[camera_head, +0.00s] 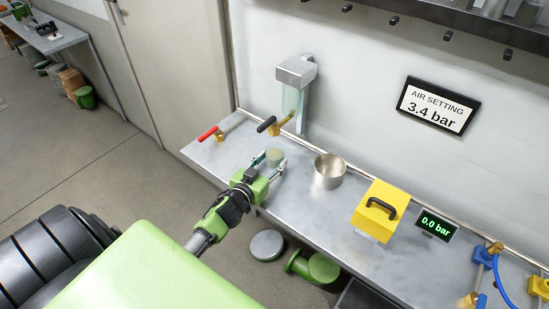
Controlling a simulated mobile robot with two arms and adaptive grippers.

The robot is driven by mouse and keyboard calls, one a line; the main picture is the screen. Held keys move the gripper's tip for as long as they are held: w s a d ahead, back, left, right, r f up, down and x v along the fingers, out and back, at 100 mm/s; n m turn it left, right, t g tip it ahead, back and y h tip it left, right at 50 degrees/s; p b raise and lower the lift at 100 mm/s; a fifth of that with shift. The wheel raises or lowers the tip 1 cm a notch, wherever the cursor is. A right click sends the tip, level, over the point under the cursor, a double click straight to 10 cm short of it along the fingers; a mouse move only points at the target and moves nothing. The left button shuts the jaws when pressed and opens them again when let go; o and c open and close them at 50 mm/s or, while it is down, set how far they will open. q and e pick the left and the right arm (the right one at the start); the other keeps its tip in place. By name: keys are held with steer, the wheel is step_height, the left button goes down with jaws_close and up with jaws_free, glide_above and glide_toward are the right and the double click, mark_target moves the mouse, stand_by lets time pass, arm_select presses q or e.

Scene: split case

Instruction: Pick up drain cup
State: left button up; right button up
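My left gripper (270,161) reaches over the bench from the left, its two fingers spread apart. Which of the two is the drain cup is not marked. My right gripper is out of view.
A wall unit (296,71) with a clear tube stands behind. A red-handled valve (209,133) and a black-handled valve (267,124) are at the back left. A yellow block (381,208) and a 0.0 bar display (436,224) are right. Bare bench lies between cup and block.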

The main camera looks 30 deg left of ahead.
mark_target(270, 156)
arm_select(q)
steer(key=shift+r, duration=0.1)
steer(key=shift+c, duration=0.5)
steer(key=shift+r, duration=1.65)
steer(key=shift+s+f, duration=0.1)
steer(key=shift+s, duration=0.65)
steer(key=f+b+v, duration=0.2)
steer(key=f+v, duration=0.1)
steer(key=v, duration=1.3)
steer(key=shift+s, duration=0.35)
steer(key=shift+s+f, duration=0.1)
